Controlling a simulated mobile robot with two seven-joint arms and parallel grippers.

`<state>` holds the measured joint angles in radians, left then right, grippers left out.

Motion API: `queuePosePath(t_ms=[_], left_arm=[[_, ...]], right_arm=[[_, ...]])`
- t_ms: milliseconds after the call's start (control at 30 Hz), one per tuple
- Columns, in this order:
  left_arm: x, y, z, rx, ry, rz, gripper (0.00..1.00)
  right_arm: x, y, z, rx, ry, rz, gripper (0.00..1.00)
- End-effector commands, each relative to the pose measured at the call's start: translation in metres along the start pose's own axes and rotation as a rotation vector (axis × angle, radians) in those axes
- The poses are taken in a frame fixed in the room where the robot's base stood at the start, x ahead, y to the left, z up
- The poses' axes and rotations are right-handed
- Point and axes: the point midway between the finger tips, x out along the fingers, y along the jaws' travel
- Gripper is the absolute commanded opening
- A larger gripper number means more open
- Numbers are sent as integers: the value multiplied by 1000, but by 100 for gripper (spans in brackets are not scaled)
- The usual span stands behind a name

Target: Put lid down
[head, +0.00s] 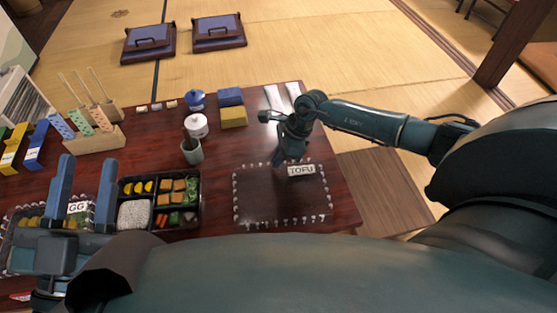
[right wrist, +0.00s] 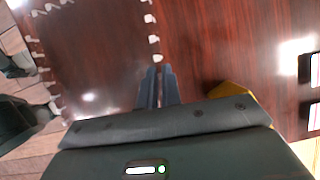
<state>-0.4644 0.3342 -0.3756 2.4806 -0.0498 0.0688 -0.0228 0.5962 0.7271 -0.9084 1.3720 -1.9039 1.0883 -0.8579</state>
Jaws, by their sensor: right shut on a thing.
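A clear lid (head: 281,193) with small white tabs around its rim and a TOFU label is over the right part of the dark table. My right gripper (head: 277,160) is at its far edge, shut on the rim. In the right wrist view the closed fingers (right wrist: 158,75) meet the tabbed rim. I cannot tell whether the lid touches the table. My left gripper (head: 84,188) is open, its fingers apart on either side of a label reading "GG", partly hidden. Another clear lid or container with white tabs lies under it.
An open bento box (head: 160,228) with food stands between the grippers. A grey-green cup (head: 192,152), a white jar (head: 197,126), a blue jar (head: 195,99) and blue and yellow blocks (head: 233,117) stand behind. A wooden holder (head: 95,141) is at the left. The table's right edge is close to the lid.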

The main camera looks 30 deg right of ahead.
Motion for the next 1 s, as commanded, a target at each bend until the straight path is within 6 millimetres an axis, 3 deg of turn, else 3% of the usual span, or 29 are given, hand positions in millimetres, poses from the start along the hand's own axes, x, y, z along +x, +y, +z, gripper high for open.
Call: queuePosePath(t_ms=[367, 400, 633, 1000], left_arm=[[2, -1, -3, 20, 31, 3, 36], [3, -2, -5, 25, 37, 4, 36], [3, -2, -5, 24, 35, 4, 36], [5, -3, -8, 16, 25, 3, 36]], right_arm=[[6, 0, -3, 0, 0, -1, 0], [6, -1, -2, 0, 0, -1, 7], [5, 0, -2, 0, 0, -1, 26], [-4, -1, 0, 0, 0, -2, 28]])
